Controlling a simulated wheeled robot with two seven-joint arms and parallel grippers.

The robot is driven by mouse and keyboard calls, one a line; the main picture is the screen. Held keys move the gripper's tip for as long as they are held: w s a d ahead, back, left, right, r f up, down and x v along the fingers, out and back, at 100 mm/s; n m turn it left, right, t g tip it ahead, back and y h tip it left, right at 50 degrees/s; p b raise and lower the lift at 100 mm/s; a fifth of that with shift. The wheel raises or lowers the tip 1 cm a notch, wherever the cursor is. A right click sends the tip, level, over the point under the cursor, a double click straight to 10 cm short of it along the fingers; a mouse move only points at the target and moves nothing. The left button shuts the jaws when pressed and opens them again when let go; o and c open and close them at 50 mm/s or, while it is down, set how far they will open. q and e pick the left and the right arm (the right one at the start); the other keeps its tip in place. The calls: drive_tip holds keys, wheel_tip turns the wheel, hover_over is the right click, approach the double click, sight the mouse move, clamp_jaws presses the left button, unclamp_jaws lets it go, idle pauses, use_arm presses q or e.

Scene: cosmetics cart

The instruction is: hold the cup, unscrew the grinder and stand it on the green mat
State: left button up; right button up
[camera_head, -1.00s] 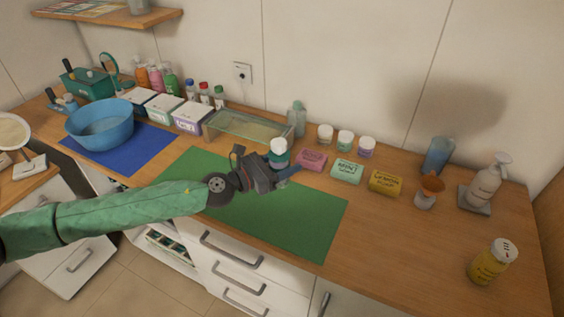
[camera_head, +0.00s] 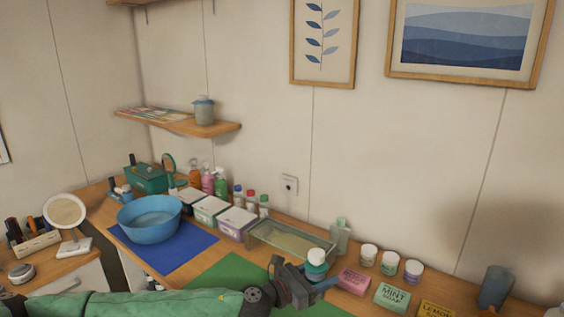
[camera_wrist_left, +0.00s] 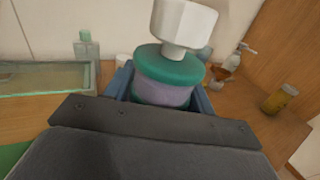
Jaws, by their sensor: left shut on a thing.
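My left gripper (camera_head: 318,284) is shut on the cup, whose lavender body (camera_wrist_left: 165,93) shows between the two blue fingers in the left wrist view. A grinder with a teal disc (camera_wrist_left: 170,68) and a white faceted top (camera_wrist_left: 184,22) sits on the cup. The grinder also shows as a white and teal top (camera_head: 316,259) in the head view, where the gripper hides most of the cup. The green mat (camera_head: 228,272) lies on the counter, partly hidden by my left arm. My right gripper is not in view.
A glass tray (camera_head: 290,240) stands behind the gripper. Soap bars, including a pink one (camera_head: 353,281), and small jars (camera_head: 389,263) are to the right. A blue bowl (camera_head: 150,218) stands on a blue mat (camera_head: 185,256) at left.

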use_arm(q)
drive_tip(key=w+a+r+n+t+y, duration=0.2)
drive_tip(key=w+r+t, duration=0.1)
drive_tip(key=r, duration=0.5)
drive_tip(key=w+a+r+n+t+y, duration=0.2)
drive_tip(key=r+y, duration=0.1)
drive_tip(key=r, duration=0.5)
drive_tip(key=w+a+r+n+t+y, duration=0.25)
drive_tip(key=a+r+n+y, duration=0.2)
drive_tip(key=a, duration=0.65)
drive_tip(key=s+a+f+n+t+y+b, duration=0.1)
drive_tip(key=a+f+n+t+y, duration=0.3)
drive_tip(key=a+f, duration=0.75)
drive_tip(key=s+a+f+g+y, duration=0.1)
drive_tip(key=s+a+f, duration=0.1)
drive_tip(key=f, duration=0.5)
drive_tip(key=s+a+f+g+y, duration=0.1)
drive_tip(key=s+f, duration=0.3)
drive_tip(key=f, duration=0.4)
drive_tip(key=shift+s+a+f, duration=0.15)
drive_tip(key=shift+a+f, duration=0.15)
drive_tip(key=shift+a, duration=0.4)
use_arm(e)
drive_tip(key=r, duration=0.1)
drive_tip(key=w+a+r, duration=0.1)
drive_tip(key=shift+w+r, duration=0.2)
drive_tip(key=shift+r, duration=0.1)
